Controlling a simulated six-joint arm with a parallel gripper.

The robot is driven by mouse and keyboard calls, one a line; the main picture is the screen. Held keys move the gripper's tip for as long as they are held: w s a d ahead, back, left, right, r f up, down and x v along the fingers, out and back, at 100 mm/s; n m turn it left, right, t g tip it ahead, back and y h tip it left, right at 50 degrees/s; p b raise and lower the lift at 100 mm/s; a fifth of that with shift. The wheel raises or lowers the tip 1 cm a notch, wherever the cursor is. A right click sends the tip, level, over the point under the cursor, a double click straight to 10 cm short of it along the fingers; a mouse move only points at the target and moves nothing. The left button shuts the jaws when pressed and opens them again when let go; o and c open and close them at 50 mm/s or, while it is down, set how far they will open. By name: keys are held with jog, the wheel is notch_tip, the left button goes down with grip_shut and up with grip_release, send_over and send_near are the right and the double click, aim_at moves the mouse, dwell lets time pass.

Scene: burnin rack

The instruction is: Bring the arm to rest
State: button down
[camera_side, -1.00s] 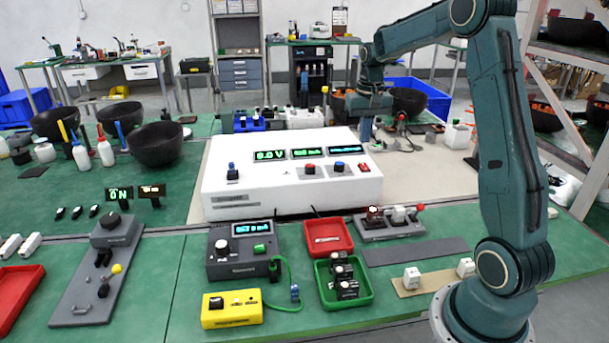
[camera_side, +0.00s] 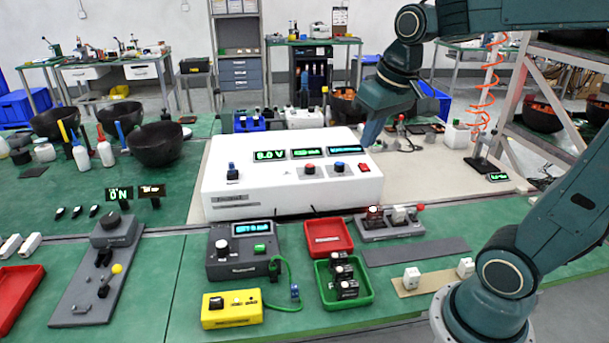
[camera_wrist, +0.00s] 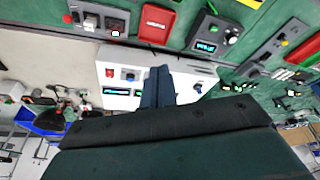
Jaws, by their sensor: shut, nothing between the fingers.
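My gripper (camera_side: 371,133) is at the right of the side view, in the air near the right end of the white power unit (camera_side: 290,199). Its blue-grey fingers are together with nothing between them. In the wrist view the shut fingers (camera_wrist: 158,88) stand in front of the white unit (camera_wrist: 117,101). My forearm reaches across the top right of the side view, and my elbow is out of the frame.
In front of the white unit are a grey meter box (camera_side: 240,262), a yellow box (camera_side: 232,308), a red tray (camera_side: 328,251) and a green tray (camera_side: 361,297) with black modules. A black bowl (camera_side: 156,144) stands left. An orange coiled cord (camera_side: 487,90) hangs right.

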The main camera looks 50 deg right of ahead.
jog(key=s+a+f+n+t, duration=0.2)
jog(key=s+a, duration=0.4)
jog(key=s, duration=0.4)
jog(key=shift+a+f+n+y, duration=0.15)
jog(key=shift+a+n+y, duration=0.25)
jog(key=shift+n, duration=0.2)
